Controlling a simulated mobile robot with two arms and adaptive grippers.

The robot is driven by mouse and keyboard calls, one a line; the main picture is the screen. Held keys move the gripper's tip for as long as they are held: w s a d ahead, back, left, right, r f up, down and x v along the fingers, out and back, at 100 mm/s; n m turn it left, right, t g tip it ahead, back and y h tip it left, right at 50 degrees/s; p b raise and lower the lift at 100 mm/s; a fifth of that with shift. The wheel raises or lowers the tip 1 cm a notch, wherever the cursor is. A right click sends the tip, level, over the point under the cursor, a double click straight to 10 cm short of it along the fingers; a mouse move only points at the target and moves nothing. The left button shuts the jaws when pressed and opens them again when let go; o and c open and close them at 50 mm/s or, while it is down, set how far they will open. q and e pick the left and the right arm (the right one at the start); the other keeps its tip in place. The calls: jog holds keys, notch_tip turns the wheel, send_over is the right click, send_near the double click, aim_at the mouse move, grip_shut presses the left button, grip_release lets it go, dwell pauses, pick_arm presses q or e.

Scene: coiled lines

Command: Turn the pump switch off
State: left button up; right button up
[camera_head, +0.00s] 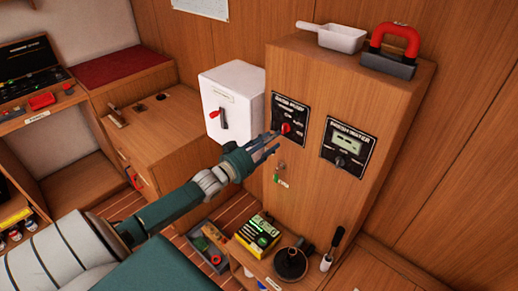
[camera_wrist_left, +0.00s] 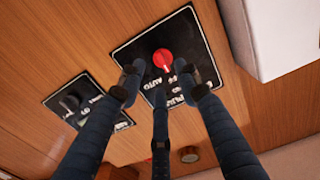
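The pump switch is a red rotary knob (camera_head: 287,128) on a black panel (camera_head: 289,108) on the wooden cabinet's front. The knob also shows in the left wrist view (camera_wrist_left: 163,60), above labels that include AUTO and OFF; its exact setting is hard to read. My left gripper (camera_head: 272,143) is just in front of the panel, below and left of the knob in the head view. In the left wrist view its three fingers (camera_wrist_left: 160,78) are spread and empty, with their tips just short of the knob. My right gripper is out of view.
A second panel with a display (camera_head: 348,143) is right of the switch. A white box with a red lever (camera_head: 233,105) stands left of the cabinet. A white scoop (camera_head: 338,37) and a red-handled tool (camera_head: 393,50) lie on top. A yellow-black box (camera_head: 257,235) stands below.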

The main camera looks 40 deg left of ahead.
pick_arm(q)
jog(key=s, duration=0.6)
jog(key=shift+s+a, duration=0.25)
jog(key=shift+s, duration=0.1)
jog(key=shift+f, duration=0.1)
